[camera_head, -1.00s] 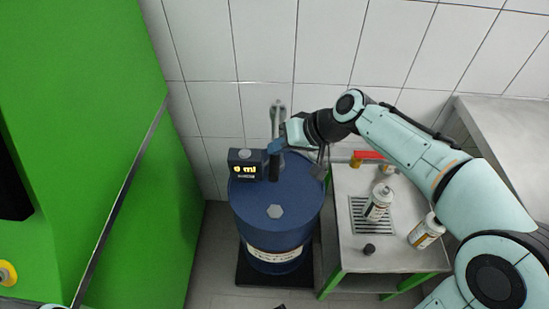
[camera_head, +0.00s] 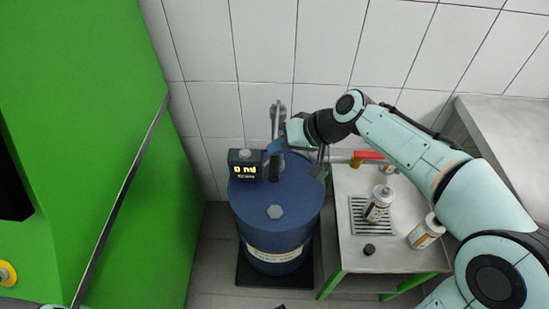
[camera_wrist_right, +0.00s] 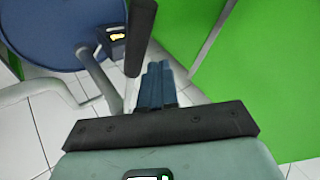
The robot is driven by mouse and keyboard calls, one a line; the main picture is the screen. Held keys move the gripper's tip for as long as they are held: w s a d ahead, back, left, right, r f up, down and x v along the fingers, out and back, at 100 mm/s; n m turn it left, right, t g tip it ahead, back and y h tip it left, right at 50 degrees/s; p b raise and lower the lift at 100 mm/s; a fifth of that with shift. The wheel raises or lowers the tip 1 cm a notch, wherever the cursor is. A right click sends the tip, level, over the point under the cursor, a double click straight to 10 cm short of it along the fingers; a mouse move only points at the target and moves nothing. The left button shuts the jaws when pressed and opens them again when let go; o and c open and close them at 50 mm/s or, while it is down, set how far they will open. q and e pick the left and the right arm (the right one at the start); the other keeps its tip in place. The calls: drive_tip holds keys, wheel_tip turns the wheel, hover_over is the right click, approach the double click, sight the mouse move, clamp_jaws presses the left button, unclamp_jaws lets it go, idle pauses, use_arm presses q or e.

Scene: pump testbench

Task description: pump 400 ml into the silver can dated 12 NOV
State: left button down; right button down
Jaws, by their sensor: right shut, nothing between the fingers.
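The blue drum (camera_head: 250,205) carries a pump with a grey upright part (camera_head: 278,118) and a display (camera_head: 246,170) that seems to read 0 ml. My right gripper (camera_head: 275,147) is shut and empty beside the pump; its blue fingers (camera_wrist_right: 158,86) lie next to a dark bar (camera_wrist_right: 139,38). My left gripper is out of view.
A red handle (camera_head: 366,157) sits at the back of the side table. A small black cap (camera_head: 369,249) lies at its front. A green cabinet (camera_head: 90,120) stands left of the drum, a tiled wall (camera_head: 330,50) behind, and a grey counter (camera_head: 505,130) at right.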

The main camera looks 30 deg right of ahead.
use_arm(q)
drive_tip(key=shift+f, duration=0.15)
use_arm(e)
drive_tip(key=shift+f, duration=0.15)
drive_tip(key=shift+f+b, duration=0.3)
drive_tip(key=shift+b, duration=0.2)
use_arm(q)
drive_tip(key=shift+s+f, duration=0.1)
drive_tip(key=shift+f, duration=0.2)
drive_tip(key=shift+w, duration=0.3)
